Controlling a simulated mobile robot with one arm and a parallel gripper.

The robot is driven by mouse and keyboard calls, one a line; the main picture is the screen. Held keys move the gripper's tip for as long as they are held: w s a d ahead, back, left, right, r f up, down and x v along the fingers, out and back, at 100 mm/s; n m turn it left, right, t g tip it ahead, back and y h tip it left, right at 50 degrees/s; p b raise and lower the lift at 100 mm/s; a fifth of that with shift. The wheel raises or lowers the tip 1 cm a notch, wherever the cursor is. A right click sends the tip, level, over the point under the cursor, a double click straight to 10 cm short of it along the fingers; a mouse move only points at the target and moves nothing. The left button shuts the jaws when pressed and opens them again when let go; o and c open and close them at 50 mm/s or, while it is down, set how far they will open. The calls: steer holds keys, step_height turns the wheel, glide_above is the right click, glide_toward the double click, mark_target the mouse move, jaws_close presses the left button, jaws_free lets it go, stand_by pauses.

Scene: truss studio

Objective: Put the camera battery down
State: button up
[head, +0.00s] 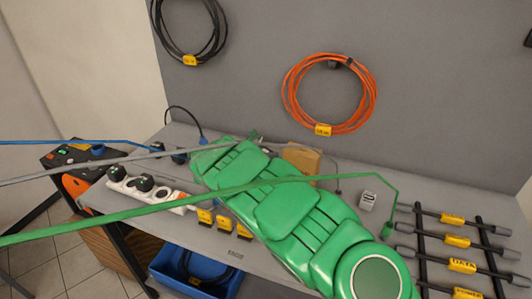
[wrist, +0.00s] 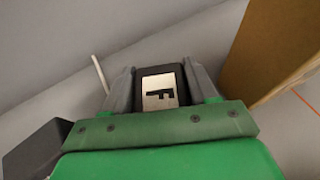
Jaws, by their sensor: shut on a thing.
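My gripper (wrist: 160,82) is shut on the camera battery (wrist: 158,92), a dark block with a silver label bearing a black mark, in the middle of the wrist view. One grey finger is on each side of it. Grey surface shows beyond it; I cannot tell whether the battery touches that surface. In the head view my green arm reaches over the grey table (head: 350,232) toward its back, and the arm hides the battery and most of the gripper there.
A brown cardboard box (head: 302,157) stands right of the gripper, close by in the wrist view (wrist: 268,48). A power strip (head: 150,190) with plugs lies left. An orange cable coil (head: 322,92) hangs behind.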

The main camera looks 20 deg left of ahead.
steer(key=o, duration=1.5)
steer(key=shift+r, duration=0.1)
steer(key=shift+s+a+r, duration=0.25)
steer(key=shift+s, duration=0.15)
steer(key=v, duration=1.1)
